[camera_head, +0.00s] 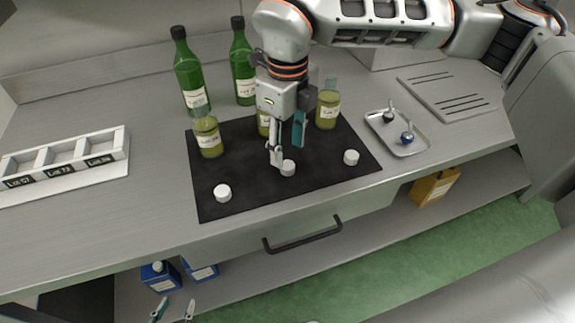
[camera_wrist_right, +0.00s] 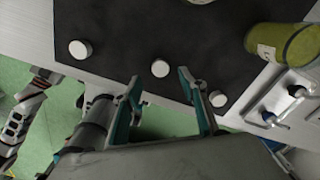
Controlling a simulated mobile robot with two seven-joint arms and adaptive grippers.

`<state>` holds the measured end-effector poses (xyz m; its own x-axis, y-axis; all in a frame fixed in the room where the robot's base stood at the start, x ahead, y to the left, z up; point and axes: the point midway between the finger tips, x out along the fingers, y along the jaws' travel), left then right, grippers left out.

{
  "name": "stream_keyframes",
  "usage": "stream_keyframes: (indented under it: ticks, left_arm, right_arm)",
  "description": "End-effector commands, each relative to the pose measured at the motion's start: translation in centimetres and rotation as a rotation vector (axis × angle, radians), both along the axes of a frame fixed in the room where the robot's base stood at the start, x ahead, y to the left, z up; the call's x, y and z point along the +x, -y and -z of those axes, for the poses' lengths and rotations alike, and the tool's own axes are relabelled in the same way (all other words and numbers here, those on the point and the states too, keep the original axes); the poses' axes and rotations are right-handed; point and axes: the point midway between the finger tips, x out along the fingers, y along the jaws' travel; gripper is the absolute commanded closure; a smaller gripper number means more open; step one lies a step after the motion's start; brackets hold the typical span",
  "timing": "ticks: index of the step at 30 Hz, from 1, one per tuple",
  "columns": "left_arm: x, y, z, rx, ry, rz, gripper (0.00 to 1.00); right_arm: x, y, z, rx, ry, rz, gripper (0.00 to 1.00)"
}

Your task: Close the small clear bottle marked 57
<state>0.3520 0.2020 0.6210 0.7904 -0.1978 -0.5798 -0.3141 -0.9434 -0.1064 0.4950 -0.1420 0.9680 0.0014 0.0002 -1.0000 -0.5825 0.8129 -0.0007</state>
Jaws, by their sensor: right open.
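Three small clear bottles of yellow-green oil stand on a black mat (camera_head: 240,180): a left one (camera_head: 208,137), a middle one (camera_head: 263,122) partly hidden behind my right gripper, and a right one (camera_head: 328,109). I cannot read which is marked 57. Three white caps lie on the mat's front part: left (camera_head: 222,193), middle (camera_head: 288,168), right (camera_head: 351,157). My right gripper (camera_head: 288,155) is open and empty, pointing down by the middle cap; its fingers (camera_wrist_right: 163,90) straddle that cap's direction in the wrist view. My left gripper (camera_head: 174,309) is open, low before the bench.
Two tall green bottles (camera_head: 193,75) stand behind the mat. A white rack (camera_head: 62,160) with lot labels is at left. A metal tray (camera_head: 398,133) with two small round-ended pieces is right of the mat. A drawer handle (camera_head: 303,235) sticks out in front.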

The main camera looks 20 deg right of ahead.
Motion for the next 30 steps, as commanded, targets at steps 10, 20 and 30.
stream_keyframes:
  ticks: [10,20,30]
  left_arm:
    - [0.0,0.0,-0.2,0.000,0.001,0.000,0.60]
    - [0.0,0.0,-0.2,0.000,0.001,0.000,0.60]
    - [0.0,0.0,-0.2,0.000,0.001,0.000,0.60]
  right_arm:
    - [0.0,0.1,4.6,-0.001,-0.003,0.000,0.58]
    - [0.0,0.0,5.0,0.000,-0.002,0.000,0.58]
    - [0.0,0.0,4.9,0.000,-0.002,0.000,0.85]
